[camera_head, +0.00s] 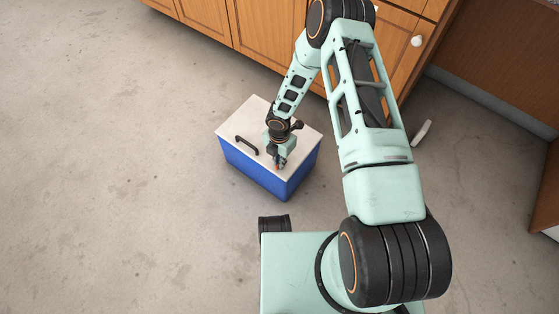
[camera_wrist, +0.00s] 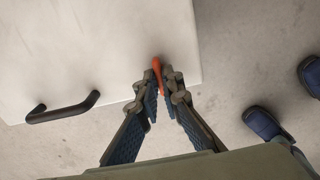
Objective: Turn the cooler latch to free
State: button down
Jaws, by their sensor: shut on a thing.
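The cooler (camera_head: 258,171) is a blue box with a white lid (camera_head: 231,125), standing on the floor in the head view. A black handle (camera_head: 246,145) is on the lid; it also shows at the left of the wrist view (camera_wrist: 62,112). The orange-red latch (camera_wrist: 157,70) lies at the lid's edge in the wrist view. My gripper (camera_wrist: 160,84) is shut on the latch, with a finger on each side of it. In the head view my gripper (camera_head: 280,163) is over the lid's front right part, and only a bit of the latch shows.
Wooden cabinets (camera_head: 203,22) stand behind the cooler. A white object (camera_head: 422,132) lies on the floor at the right. Blue shoe-like things (camera_wrist: 262,123) are on the floor in the wrist view. The concrete floor (camera_head: 110,150) to the left is clear.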

jog(key=c, duration=2.1)
grip_release()
notch_tip(320, 180, up, 12)
